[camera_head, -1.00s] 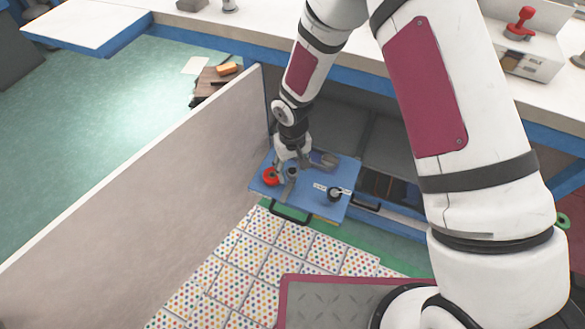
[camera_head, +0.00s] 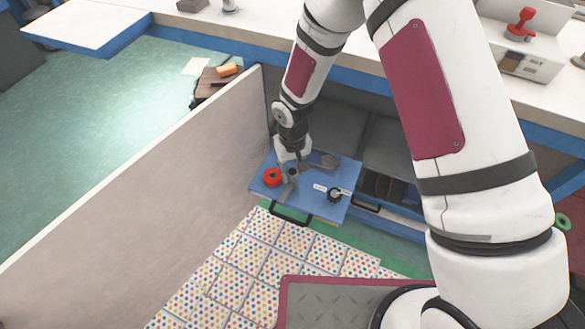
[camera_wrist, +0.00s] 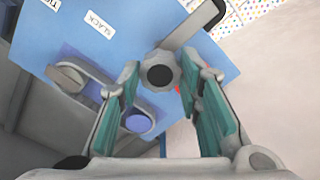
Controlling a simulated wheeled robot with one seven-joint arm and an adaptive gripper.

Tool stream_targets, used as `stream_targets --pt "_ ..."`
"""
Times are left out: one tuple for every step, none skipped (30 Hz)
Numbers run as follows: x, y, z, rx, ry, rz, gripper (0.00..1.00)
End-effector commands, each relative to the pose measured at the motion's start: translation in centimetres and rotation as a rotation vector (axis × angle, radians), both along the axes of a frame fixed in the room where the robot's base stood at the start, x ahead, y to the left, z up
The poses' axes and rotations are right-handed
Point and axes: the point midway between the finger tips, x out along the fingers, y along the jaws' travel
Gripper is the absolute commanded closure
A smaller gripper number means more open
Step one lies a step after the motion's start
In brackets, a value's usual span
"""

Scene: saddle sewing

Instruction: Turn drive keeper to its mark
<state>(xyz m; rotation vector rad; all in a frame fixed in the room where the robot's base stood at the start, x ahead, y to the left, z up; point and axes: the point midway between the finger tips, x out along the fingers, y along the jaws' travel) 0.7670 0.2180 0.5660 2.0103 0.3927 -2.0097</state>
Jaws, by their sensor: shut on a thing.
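The drive keeper seems to be the grey lobed knob (camera_wrist: 160,72) with a dark round centre. It sits on a blue panel (camera_head: 312,204). My gripper (camera_wrist: 161,76) has its teal-padded fingers on either side of the knob and is shut on it. In the head view my gripper (camera_head: 291,166) stands over the left part of the panel, and its fingers hide much of the knob. A grey bar (camera_wrist: 186,27) reaches from beside the knob toward the top of the wrist view. I cannot make out the keeper's mark.
A red spool (camera_head: 271,177) stands just left of my gripper. A "SLACK" label (camera_wrist: 100,24) shows in the wrist view. A grey partition (camera_head: 150,185) rises at left; a black handle (camera_head: 290,216) fronts the panel.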

Motion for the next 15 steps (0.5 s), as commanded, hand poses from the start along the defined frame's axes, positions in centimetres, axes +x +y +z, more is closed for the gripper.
stream_targets --pt "-0.05 0.04 -0.03 0.0 0.001 -0.021 1.0" --pt "-0.05 0.04 -0.03 0.0 0.001 -0.036 1.0" --pt "-0.04 0.02 -0.04 0.0 0.001 -0.061 1.0" --pt "-0.03 0.0 -0.04 -0.001 0.001 -0.081 1.0" --pt "-0.04 0.0 -0.05 -0.001 0.001 -0.102 1.0" --pt "-0.06 0.03 -0.05 -0.001 0.001 -0.131 1.0" --pt "-0.07 0.05 -0.05 -0.001 0.001 -0.157 1.0" --pt "-0.06 0.02 -0.05 -0.001 0.001 -0.182 1.0" --pt "-0.05 -0.01 -0.06 -0.001 0.001 -0.218 1.0" --pt "-0.06 0.02 -0.05 -0.001 0.001 -0.247 1.0" --pt "-0.08 0.03 -0.05 -0.001 0.001 -0.274 1.0" --pt "-0.07 0.02 -0.05 -0.001 0.001 -0.312 1.0" --pt "-0.07 0.01 -0.04 -0.001 0.001 -0.342 1.0" --pt "-0.07 0.01 -0.04 -0.001 0.001 -0.37 1.0" --pt "-0.07 0.02 -0.03 -0.001 0.001 -0.408 1.0"
